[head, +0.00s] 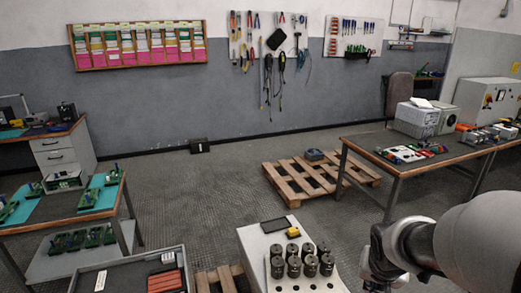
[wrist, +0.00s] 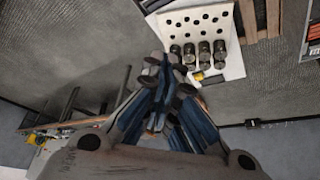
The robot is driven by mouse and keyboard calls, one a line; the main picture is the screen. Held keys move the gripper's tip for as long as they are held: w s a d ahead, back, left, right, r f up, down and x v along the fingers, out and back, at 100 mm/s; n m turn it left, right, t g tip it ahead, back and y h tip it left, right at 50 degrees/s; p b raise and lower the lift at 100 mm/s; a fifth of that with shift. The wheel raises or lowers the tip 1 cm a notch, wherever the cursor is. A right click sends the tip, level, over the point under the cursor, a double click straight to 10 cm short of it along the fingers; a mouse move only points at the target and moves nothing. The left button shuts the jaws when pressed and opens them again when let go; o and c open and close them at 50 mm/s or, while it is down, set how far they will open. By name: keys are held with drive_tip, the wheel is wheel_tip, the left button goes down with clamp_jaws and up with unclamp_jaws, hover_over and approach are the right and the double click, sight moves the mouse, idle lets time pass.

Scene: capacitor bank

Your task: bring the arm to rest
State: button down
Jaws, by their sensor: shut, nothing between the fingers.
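My gripper (wrist: 165,66) shows in the wrist view with its blue-grey fingers together and nothing between the tips. It hangs in the air, and in that picture its tips lie just left of several dark capacitors. My arm comes in from the lower right of the head view; the gripper's fingers cannot be made out there. The capacitors (head: 293,266) stand upright in rows on a white perforated bench top (head: 256,238). The same bench top (wrist: 232,62) appears in the upper middle of the wrist view.
A yellow-and-black item (head: 293,232) lies behind the capacitors. A tray (head: 120,277) with red parts is at lower left. A table (head: 398,168) with tools stands right, and a green-matted workbench (head: 62,212) left.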

drive_tip(key=s+a+r+n, duration=0.1)
drive_tip(key=s+a+r, duration=0.2)
drive_tip(key=s, duration=0.3)
drive_tip(key=s+a+r+n+y, duration=0.1)
drive_tip(key=s+a+r+n, duration=0.1)
drive_tip(key=s+a, duration=0.3)
drive_tip(key=s+a+r+n+y, duration=0.1)
drive_tip(key=s+a+r, duration=0.3)
drive_tip(key=s, duration=0.4)
drive_tip(key=shift+s+r+n, duration=0.2)
drive_tip(key=shift+n, duration=0.2)
drive_tip(key=shift+d, duration=0.1)
